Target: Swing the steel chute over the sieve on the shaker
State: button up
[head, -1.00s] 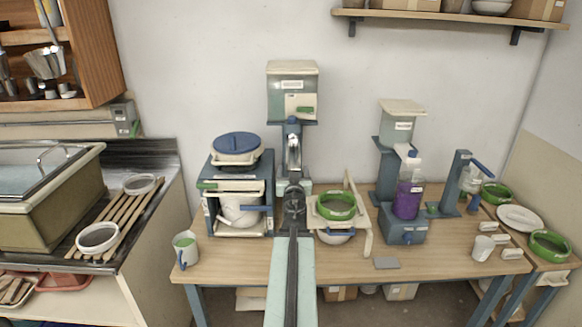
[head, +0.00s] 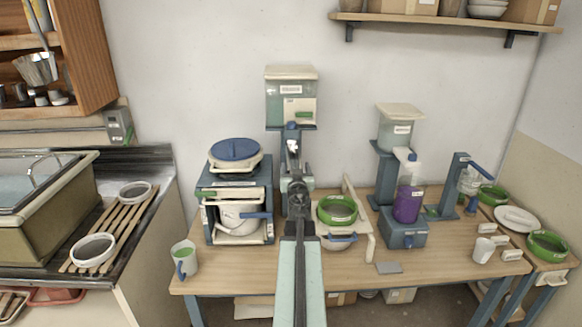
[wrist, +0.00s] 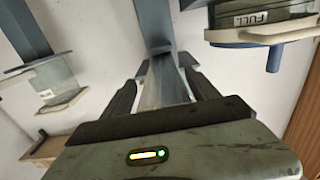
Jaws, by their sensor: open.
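The steel chute (head: 292,153) hangs below the central hopper, pointing down toward my arm. In the wrist view the grey chute (wrist: 163,92) lies between my open fingers; I cannot tell whether they touch it. My gripper (head: 296,180) is in front of the chute's lower end, partly hiding it, and its fingers also show in the wrist view (wrist: 162,80). A green-rimmed sieve (head: 337,207) sits to the right of the gripper on a cream stand, which seems to be the shaker (head: 368,240). The chute is not above this sieve. A bowl is under the sieve.
The central hopper (head: 290,105) stands behind. A blue-framed machine (head: 205,205) with a blue lid is close on the left. A dispenser (head: 402,235) with a purple bottle (head: 407,205) is on the right. A mug (head: 184,260) stands at the table's left edge. The front tabletop is mostly clear.

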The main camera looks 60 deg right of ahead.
jog(key=shift+w+d, duration=0.5)
grip_shut()
jog(key=shift+w+a, duration=0.15)
jog(key=shift+w, duration=0.05)
jog(key=shift+s, duration=0.1)
